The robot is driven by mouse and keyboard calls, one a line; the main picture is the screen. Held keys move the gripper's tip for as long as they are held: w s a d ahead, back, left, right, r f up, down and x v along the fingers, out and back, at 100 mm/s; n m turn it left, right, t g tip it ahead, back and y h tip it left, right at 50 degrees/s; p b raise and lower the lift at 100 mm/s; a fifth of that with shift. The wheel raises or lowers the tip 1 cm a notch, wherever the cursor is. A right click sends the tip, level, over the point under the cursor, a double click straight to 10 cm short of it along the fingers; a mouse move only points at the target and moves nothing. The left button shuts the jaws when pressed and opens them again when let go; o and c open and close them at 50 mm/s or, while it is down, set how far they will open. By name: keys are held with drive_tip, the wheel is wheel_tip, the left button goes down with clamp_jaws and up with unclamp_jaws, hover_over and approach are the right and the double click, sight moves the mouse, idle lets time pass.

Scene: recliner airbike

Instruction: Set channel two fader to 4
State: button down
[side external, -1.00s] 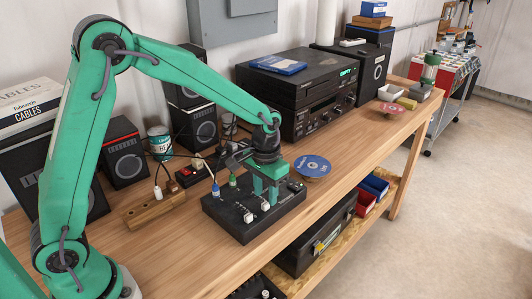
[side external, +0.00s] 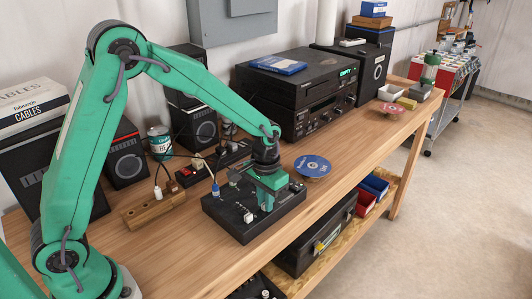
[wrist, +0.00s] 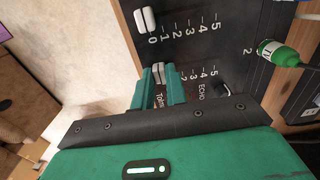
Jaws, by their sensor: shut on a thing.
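The black mixer panel (side external: 240,222) lies on the bench; my gripper (side external: 267,203) is down over its right part. In the wrist view, my gripper (wrist: 161,76) is shut on a white fader cap (wrist: 158,70), with a green finger on each side. Its scale shows 2 to 5 on the right; the fingers cover the lower end, so its exact setting is unclear. Another white fader cap (wrist: 145,20) stands at 0 on the upper scale. A "2" is printed near the green plug (wrist: 280,53).
A blue-tipped plug (side external: 215,190) stands at the panel's left. A disc (side external: 312,166) lies to its right, and a black stereo stack (side external: 300,95) stands behind. A wooden block (side external: 150,210) with plugs is left of the panel. Bare bench lies toward the front edge.

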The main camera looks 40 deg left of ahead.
sight(251, 199)
drive_tip(key=shift+a, duration=0.1)
drive_tip(key=shift+a, duration=2.75)
drive_tip(key=c, duration=1.4)
unclamp_jaws()
drive_tip(key=shift+r, duration=0.1)
wheel_tip(251, 199, up, 8)
